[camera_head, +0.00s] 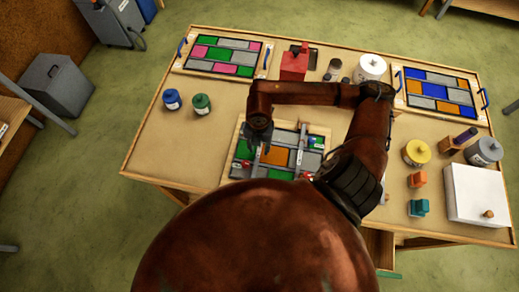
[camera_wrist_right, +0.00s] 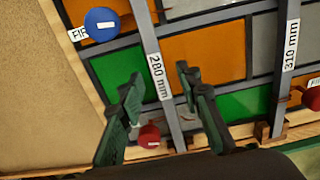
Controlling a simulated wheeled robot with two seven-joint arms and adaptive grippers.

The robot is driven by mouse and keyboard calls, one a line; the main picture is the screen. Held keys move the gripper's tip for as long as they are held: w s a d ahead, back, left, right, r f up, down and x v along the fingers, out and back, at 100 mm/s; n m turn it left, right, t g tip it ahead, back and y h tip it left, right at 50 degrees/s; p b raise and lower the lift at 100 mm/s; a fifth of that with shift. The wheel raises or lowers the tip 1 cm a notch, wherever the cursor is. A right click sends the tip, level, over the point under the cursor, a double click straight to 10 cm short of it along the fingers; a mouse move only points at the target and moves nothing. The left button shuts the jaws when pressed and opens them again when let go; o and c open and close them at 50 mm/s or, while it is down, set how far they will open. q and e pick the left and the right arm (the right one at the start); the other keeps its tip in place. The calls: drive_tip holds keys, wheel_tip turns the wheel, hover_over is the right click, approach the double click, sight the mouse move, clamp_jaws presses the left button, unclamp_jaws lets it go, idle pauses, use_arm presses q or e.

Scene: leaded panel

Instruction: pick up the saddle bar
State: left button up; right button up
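The leaded panel (camera_head: 277,156) lies on a wooden board in the middle of the table, with green, orange and grey panes. Two grey bars cross it. In the right wrist view one is labelled 280 mm (camera_wrist_right: 156,70) and the other 310 mm (camera_wrist_right: 289,45). My right gripper (camera_head: 258,138) is over the panel's left side, and its arm hides part of the panel. In the wrist view the right gripper (camera_wrist_right: 160,92) is open, its fingers on either side of the 280 mm bar and apart from it. My left gripper is out of view.
A blue knob (camera_wrist_right: 101,23) and a red knob (camera_wrist_right: 149,136) sit near the 280 mm bar. Blue (camera_head: 172,99) and green (camera_head: 201,104) jars stand left of the panel. Finished-looking panels (camera_head: 222,54) (camera_head: 440,93) lie at the back. A white box (camera_head: 478,193) stands at right.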

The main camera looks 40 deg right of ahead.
drive_tip(key=shift+f, duration=0.2)
clamp_jaws()
drive_tip(key=shift+r, duration=0.1)
idle(0.5)
